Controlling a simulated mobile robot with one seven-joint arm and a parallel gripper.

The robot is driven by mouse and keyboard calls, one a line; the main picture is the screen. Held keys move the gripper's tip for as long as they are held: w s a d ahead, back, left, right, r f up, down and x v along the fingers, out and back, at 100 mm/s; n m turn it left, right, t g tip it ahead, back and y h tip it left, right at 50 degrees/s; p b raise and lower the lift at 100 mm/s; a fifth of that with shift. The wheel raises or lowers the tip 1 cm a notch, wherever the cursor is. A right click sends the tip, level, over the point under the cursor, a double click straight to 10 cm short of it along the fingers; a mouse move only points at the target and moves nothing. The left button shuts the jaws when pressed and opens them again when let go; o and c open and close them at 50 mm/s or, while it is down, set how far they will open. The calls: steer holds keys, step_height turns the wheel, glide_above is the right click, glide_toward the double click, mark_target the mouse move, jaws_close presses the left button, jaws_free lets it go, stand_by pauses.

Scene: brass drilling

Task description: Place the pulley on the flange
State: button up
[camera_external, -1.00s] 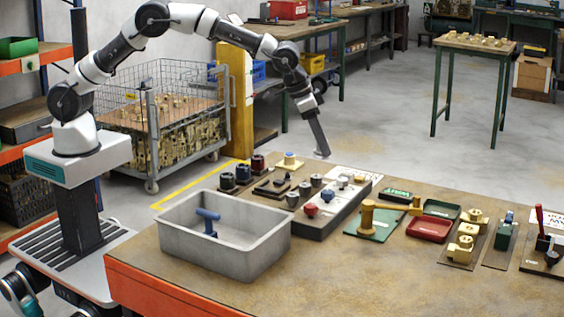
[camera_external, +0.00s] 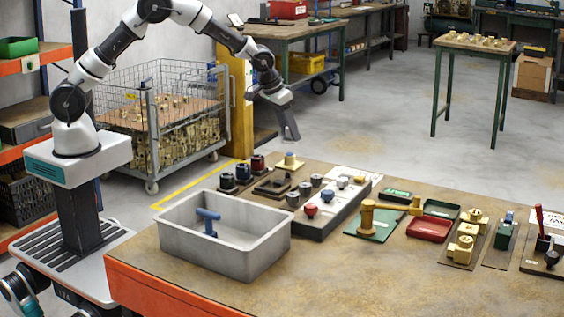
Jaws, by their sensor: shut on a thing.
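My gripper (camera_external: 291,136) hangs in the air beyond the back edge of the workbench, above and behind the pieces at its back left. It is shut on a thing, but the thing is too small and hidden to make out. A brass spool-shaped piece (camera_external: 367,217) stands upright on a green mat. A yellow cylinder on a pale square base (camera_external: 290,160) stands at the bench's back edge, below my gripper. I cannot tell for sure which piece is the pulley and which is the flange.
A grey bin (camera_external: 178,241) with a blue-handled tool stands at the bench's front left. A grey block (camera_external: 318,228) with red and grey knobs stands at its middle. Red tray (camera_external: 428,229) and brass parts lie to the right. The front right is bare.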

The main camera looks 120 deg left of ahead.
mark_target(289, 142)
steer(key=shift+f, duration=2)
steer(key=shift+f, duration=0.15)
steer(key=o, duration=1.1)
